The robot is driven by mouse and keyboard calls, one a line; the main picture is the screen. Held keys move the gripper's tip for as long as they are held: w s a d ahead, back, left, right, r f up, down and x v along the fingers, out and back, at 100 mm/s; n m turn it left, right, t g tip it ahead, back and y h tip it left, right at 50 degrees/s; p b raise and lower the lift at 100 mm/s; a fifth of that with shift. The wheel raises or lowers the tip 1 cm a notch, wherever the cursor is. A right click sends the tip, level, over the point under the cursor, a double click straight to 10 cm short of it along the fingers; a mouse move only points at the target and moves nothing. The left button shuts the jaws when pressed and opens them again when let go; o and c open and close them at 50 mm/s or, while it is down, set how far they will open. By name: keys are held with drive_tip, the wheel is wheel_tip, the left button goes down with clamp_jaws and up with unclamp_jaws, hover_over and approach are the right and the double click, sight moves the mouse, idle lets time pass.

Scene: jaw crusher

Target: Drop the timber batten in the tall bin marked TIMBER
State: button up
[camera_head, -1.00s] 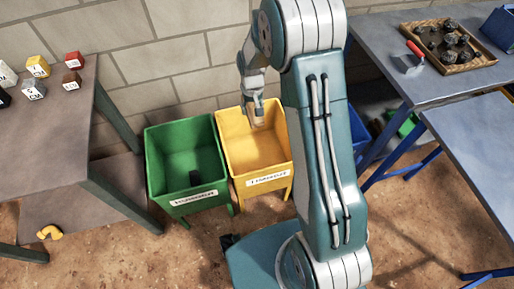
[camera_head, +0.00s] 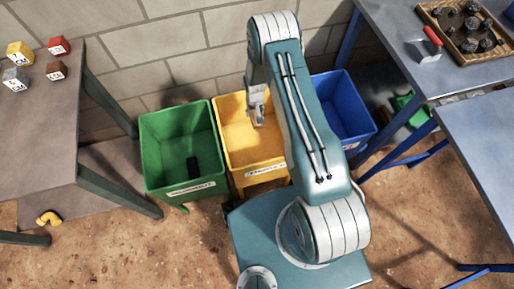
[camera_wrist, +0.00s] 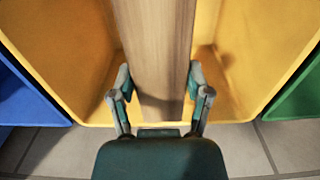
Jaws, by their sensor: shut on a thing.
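The wooden timber batten (camera_wrist: 158,45) is between the two fingers of my gripper (camera_wrist: 160,88) in the wrist view. My gripper is shut on it, and the batten extends away into the yellow bin (camera_wrist: 235,60). In the head view my gripper (camera_head: 257,115) is over the opening of the yellow bin (camera_head: 233,178), close to its back wall. The yellow bin stands between a green bin (camera_head: 160,172) and a blue bin (camera_head: 350,112). The bins' front labels are too small and blurred to read. My arm hides part of the yellow bin's right side.
The green bin holds a dark block (camera_head: 193,166). A grey table (camera_head: 40,125) with small lettered cubes stands left. Blue-legged benches stand right, one with a wooden tray (camera_head: 468,35) of dark lumps.

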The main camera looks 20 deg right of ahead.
hover_over(258, 153)
wheel_tip(258, 153, down, 16)
drive_tip(key=r, duration=0.1)
wheel_tip(258, 153, down, 11)
drive_tip(key=shift+r, duration=0.15)
drive_tip(key=o, duration=1.2)
